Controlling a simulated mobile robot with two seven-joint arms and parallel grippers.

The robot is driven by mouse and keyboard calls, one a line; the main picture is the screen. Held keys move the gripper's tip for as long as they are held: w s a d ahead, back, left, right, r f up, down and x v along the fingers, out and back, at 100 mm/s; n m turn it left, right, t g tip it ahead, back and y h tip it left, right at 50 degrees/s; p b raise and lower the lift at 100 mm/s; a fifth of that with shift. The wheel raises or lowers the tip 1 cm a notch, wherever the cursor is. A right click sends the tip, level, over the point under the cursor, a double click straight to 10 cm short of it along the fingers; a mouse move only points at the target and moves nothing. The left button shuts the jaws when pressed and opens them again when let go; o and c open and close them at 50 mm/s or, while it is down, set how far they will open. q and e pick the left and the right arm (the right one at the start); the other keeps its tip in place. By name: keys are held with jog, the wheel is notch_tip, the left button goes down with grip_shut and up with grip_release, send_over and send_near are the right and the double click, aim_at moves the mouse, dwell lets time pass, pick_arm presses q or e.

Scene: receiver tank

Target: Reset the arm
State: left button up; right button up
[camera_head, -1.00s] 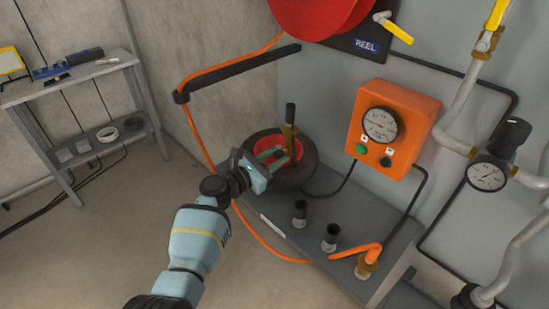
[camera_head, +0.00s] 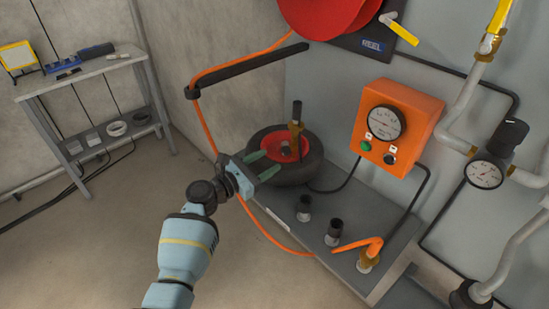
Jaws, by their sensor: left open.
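My left arm comes in from the bottom, a little left of centre. Its gripper (camera_head: 265,164) is open and empty, with green fingers pointing right. The fingers lie in front of the left side of a black wheel (camera_head: 299,174) with a red hub (camera_head: 274,147), and I cannot tell whether they touch it. A brass fitting with a black top (camera_head: 296,116) stands up at the hub. My right gripper is not in view.
An orange hose (camera_head: 206,126) hangs close beside my gripper. An orange gauge box (camera_head: 397,125) is at right. A workbench (camera_head: 76,77) stands at left; the floor between is clear.

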pick_arm(q)
jog(key=shift+v, duration=0.9)
jog(key=s+a+f+m+g+y, duration=0.1)
jog(key=s+a+f+m+y, duration=0.35)
jog(key=s+f, duration=0.5)
jog(key=s+a+f+m+g+y, duration=0.1)
jog(key=s+a+f+m+y, duration=0.25)
jog(key=s+f+m, duration=0.55)
jog(key=s+a+f+m+y, duration=0.1)
jog(key=s+a+f+m, duration=0.1)
jog(key=s+m, duration=0.4)
jog(key=s+a+f+m+y, duration=0.1)
jog(key=s+a+m, duration=0.3)
jog(key=s, duration=1.1)
jog(key=m+y, duration=0.1)
jog(key=m, duration=0.2)
jog(key=shift+f+g, duration=0.3)
jog(key=shift+f, duration=0.1)
